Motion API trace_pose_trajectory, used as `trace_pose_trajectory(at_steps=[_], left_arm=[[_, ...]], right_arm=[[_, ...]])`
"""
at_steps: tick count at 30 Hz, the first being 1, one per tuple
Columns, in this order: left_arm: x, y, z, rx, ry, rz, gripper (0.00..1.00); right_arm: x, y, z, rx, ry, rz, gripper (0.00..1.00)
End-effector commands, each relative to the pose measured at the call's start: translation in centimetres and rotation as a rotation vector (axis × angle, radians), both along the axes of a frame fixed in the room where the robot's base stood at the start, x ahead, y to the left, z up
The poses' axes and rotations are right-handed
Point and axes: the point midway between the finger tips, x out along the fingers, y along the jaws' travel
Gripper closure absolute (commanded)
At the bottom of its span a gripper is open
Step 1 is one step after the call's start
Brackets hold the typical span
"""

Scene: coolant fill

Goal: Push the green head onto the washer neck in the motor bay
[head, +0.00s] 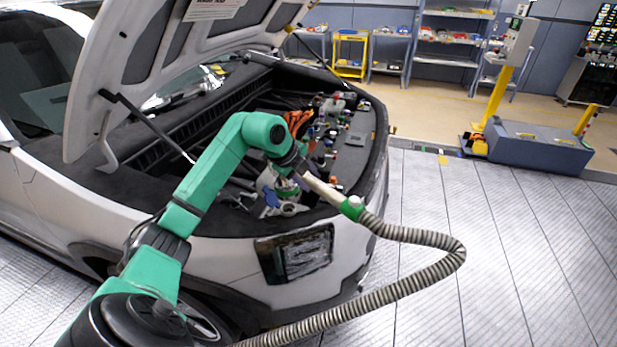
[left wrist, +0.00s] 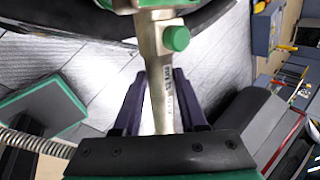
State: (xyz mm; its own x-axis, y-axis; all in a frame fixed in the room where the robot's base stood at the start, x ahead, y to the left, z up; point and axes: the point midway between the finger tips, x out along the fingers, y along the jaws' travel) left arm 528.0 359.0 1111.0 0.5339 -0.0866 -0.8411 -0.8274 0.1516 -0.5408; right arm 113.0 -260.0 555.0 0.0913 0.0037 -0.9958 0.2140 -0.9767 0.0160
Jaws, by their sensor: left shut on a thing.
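My left gripper (head: 303,172) is shut on the pale handle of the filling tool (head: 324,190), above the front edge of the open motor bay. In the left wrist view its two dark fingers (left wrist: 160,108) lie either side of the handle (left wrist: 158,72), which has lettering and a green knob (left wrist: 176,38). A green part, seemingly the head (left wrist: 150,3), is cut off at the top edge there. The washer neck cannot be clearly told apart among the parts below the gripper, and any contact with the head is hidden. My right gripper is not in view.
A ribbed grey hose (head: 440,245) loops from the tool over the floor to the right. The raised hood (head: 150,50) and its strut (head: 145,125) are left of my arm. Bay parts (head: 325,125) crowd behind the gripper.

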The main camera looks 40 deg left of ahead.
Motion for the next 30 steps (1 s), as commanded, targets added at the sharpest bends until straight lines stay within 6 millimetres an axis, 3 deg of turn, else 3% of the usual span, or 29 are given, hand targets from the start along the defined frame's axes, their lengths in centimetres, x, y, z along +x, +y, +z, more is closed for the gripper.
trace_pose_trajectory(at_steps=[1, 12, 30], left_arm=[[-0.1, 0.0, -1.2, 0.000, 0.005, 0.000, 1.00], [-0.1, 0.0, -4.8, -0.002, 0.004, -0.001, 1.00], [0.0, 0.0, -5.2, -0.002, 0.003, -0.002, 1.00]], right_arm=[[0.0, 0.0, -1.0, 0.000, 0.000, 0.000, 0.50], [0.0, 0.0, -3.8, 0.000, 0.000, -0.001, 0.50], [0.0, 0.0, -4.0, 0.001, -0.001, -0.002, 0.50]])
